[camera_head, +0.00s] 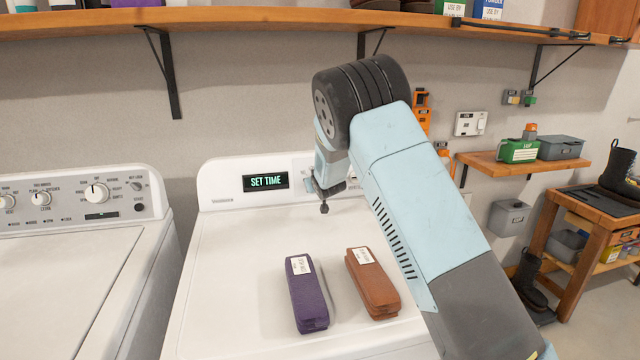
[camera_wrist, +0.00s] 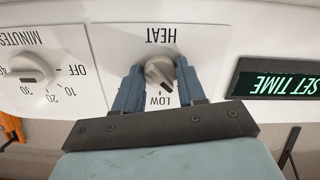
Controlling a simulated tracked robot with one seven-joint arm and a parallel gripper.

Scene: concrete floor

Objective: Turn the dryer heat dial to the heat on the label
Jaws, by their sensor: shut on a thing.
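The heat dial (camera_wrist: 158,72) is a light round knob on the dryer's white panel. It shows upside down in the wrist view, with the word HEAT on one side and LOW on the other. My gripper (camera_wrist: 160,77) has its blue fingers on both sides of the dial and is shut on it. The dial's pointer slants near LOW; its exact setting is hard to tell. In the head view my gripper (camera_head: 325,190) hides the dial. A purple folded stack (camera_head: 306,298) and a brown folded stack (camera_head: 374,285) lie on the dryer, each with a white label too small to read surely.
A minutes dial (camera_wrist: 30,70) is beside the heat dial. The display (camera_head: 265,181) reads SET TIME. A washer (camera_head: 70,270) stands at left. A wooden shelf (camera_head: 250,18) runs above. Small wall shelves and a bench with boots are at right.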

